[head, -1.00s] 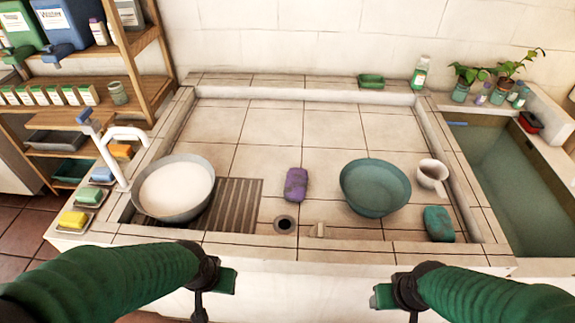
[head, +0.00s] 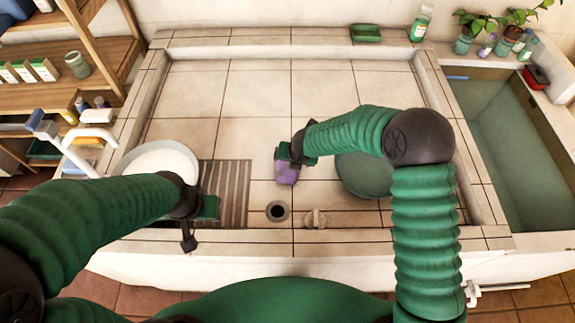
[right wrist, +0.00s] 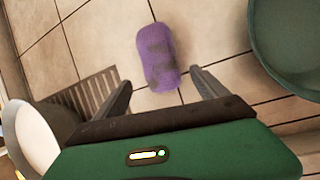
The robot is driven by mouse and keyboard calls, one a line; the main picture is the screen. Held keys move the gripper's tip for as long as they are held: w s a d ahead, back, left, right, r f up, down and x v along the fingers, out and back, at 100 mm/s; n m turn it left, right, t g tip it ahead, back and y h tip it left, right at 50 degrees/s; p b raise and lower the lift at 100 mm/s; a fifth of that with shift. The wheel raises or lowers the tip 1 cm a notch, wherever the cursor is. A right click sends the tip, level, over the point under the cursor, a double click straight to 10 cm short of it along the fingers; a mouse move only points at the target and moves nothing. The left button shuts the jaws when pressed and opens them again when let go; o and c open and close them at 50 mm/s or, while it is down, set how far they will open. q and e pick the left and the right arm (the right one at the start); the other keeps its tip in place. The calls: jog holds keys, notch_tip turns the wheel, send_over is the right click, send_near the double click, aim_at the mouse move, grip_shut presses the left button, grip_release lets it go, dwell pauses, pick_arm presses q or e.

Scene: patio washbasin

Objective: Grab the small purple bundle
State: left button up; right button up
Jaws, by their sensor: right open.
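The small purple bundle (head: 287,172) lies on the tiled basin floor, between the slatted grate and the green bowl. It shows darker patches in the right wrist view (right wrist: 158,58). My right gripper (head: 287,155) is at the bundle's far end in the head view and hides part of it. In the right wrist view my right gripper (right wrist: 162,85) is open, its fingers to either side of the bundle's near end, with nothing held. My left gripper (head: 200,220) hangs over the front edge near the white-filled bowl; its jaw state is unclear.
The green bowl (head: 362,178) stands just right of the bundle, partly behind my right arm. A bowl of white contents (head: 160,160) and the slatted grate (head: 225,185) are at left. A drain hole (head: 278,211) is in front.

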aim_at(288, 164)
jog(key=x, duration=0.6)
jog(key=shift+w+f, duration=0.3)
jog(key=shift+w, duration=0.05)
jog(key=x, duration=0.5)
jog(key=shift+a, duration=0.1)
jog(key=shift+s, duration=0.15)
jog(key=c, duration=1.1)
